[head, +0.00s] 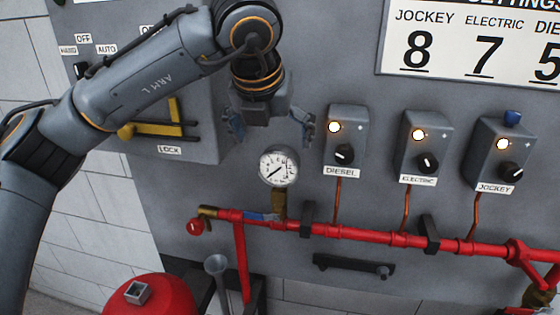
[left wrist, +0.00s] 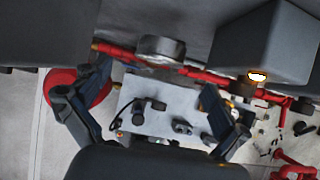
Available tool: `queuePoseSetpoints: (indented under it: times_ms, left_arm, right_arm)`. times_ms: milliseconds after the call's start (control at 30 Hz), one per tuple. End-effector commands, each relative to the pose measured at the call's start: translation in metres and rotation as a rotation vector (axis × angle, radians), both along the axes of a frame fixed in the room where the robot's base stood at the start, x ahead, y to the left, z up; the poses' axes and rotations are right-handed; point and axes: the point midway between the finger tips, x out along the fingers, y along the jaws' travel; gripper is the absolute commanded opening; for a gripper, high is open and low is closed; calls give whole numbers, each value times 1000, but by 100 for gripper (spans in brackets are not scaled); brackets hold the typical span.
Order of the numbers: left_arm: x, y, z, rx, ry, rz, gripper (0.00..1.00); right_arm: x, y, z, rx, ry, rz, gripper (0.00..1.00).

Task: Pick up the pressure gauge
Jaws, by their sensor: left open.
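The pressure gauge (head: 278,167) has a round white dial with a dark needle and a grey rim. It stands upright on a brass stem above the red pipe in the head view. My left gripper (head: 270,132) is open and empty just above the gauge, its blue-grey fingers spread and pointing down. In the left wrist view the gauge (left wrist: 160,48) shows as a grey round body beyond the open fingers (left wrist: 155,82). No contact between fingers and gauge can be seen. My right gripper is not in view.
A red pipe (head: 350,234) runs below the gauge, with a blue-handled valve (head: 262,216) at the stem's foot. The diesel (head: 345,135), electric (head: 424,142) and jockey (head: 502,150) boxes stand to the right. A yellow lock handle (head: 160,129) is at left.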

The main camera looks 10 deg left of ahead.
Motion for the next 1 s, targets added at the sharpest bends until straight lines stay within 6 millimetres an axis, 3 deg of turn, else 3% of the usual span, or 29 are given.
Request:
queuePoseSetpoints:
  times_ms: [167,333,500,700,967,1000]
  left_arm:
    - [13,0,-22,0,3,0,98]
    - [18,0,-31,0,2,-1,98]
    - [29,-2,-46,1,5,0,98]
    - [41,-2,-70,-2,3,-1,98]
    - [43,-2,-75,-1,1,0,98]
    - [43,-2,-75,-1,1,0,94]
  right_arm:
    - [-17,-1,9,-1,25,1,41]
    - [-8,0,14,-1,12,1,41]
    - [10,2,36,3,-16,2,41]
    - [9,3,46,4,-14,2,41]
    - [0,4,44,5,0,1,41]
    - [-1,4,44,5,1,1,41]
